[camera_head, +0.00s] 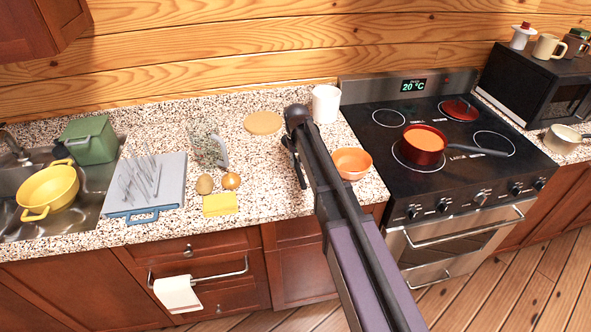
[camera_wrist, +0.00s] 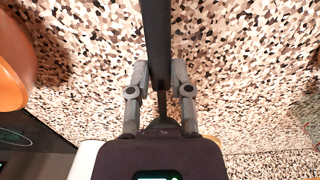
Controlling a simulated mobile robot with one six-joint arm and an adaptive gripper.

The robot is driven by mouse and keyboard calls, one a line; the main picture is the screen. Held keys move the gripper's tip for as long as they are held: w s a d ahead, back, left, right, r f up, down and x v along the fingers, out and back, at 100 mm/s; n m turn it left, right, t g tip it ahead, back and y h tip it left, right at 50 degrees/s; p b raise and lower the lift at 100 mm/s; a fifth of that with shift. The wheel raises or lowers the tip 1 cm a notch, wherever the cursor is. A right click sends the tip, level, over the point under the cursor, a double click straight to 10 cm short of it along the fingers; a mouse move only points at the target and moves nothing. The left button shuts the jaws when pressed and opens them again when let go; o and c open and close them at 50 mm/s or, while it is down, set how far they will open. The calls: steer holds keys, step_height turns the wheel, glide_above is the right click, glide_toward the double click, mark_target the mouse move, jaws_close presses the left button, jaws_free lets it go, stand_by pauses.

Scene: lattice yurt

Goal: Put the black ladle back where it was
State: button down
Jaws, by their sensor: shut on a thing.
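In the wrist view my gripper (camera_wrist: 160,85) is shut on the black ladle (camera_wrist: 156,35). Its dark shaft runs from between the fingers up past the top edge of the view. In the head view my gripper (camera_head: 292,144) is above the speckled counter, left of the orange bowl (camera_head: 352,162). A thin dark part of the ladle (camera_head: 301,176) shows below it; my arm hides much of this area. The ladle's bowl end cannot be made out. A white canister (camera_head: 326,104) stands at the back, right of my gripper.
A round board (camera_head: 263,122), an onion (camera_head: 231,180), a potato-like item (camera_head: 205,184) and a yellow sponge (camera_head: 220,205) lie left of my gripper. A grey rack (camera_head: 173,170) is farther left. The stove at right bears a red pan (camera_head: 423,147). Bare counter lies around the gripper.

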mark_target(297, 164)
steer(key=shift+s+f+b, duration=0.1)
steer(key=shift+f+b, duration=1.35)
steer(key=shift+f, duration=0.3)
steer(key=shift+f, duration=0.1)
steer(key=c, duration=0.5)
jaws_free()
steer(key=shift+c, duration=0.2)
steer(key=shift+r, duration=0.2)
step_height(297, 164, up, 12)
steer(key=p, duration=1.2)
steer(key=shift+d, duration=0.1)
